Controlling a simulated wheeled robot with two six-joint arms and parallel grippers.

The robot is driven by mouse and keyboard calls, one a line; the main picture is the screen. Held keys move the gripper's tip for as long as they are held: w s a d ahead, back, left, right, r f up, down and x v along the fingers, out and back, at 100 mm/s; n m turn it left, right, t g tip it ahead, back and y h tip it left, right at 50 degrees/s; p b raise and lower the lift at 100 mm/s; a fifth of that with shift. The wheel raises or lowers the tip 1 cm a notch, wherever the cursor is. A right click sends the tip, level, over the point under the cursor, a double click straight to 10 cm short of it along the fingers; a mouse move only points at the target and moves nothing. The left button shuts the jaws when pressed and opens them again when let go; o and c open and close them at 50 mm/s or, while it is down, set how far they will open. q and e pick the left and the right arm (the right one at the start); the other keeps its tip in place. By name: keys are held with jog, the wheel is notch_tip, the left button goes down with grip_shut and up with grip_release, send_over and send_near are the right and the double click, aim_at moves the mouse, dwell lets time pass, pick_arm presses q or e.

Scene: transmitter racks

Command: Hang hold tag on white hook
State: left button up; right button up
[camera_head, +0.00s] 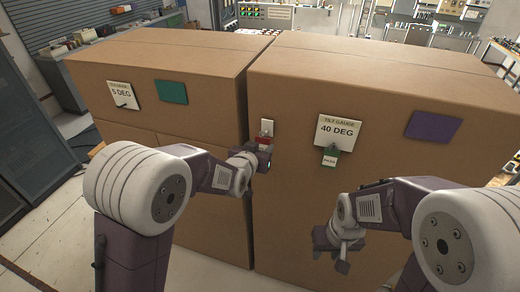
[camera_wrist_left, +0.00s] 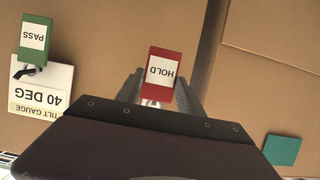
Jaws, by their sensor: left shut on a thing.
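The red hold tag (camera_head: 264,140) is at the tip of my left gripper (camera_head: 264,151), in front of the right-hand box. My left gripper is shut on it. In the left wrist view the hold tag (camera_wrist_left: 162,66) stands between the two fingers, its lettering upside down. The white hook's plate (camera_head: 267,126) is on the box face just above the tag. The hook itself is too small to make out, and I cannot tell whether the tag touches it. My right gripper (camera_head: 332,251) hangs low before the same box, open and empty.
A green PASS tag (camera_head: 330,157) hangs below the 40 DEG tilt gauge (camera_head: 338,131), right of the white plate. A purple square (camera_head: 433,126) is further right. The left box (camera_head: 200,115) carries a 5 DEG gauge (camera_head: 123,95) and a green square (camera_head: 171,91).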

pick_arm(q)
jog(key=shift+f, duration=0.15)
jog(key=shift+w+d+f+b, duration=0.15)
jog(key=shift+w+f+b, duration=0.15)
jog(key=shift+b, duration=0.25)
jog(key=shift+w+f, duration=0.15)
jog(key=shift+w+d, duration=0.2)
jog(key=shift+w, duration=0.3)
dwell(0.3)
jog(key=shift+f+b, duration=0.1)
jog(key=shift+b, duration=0.3)
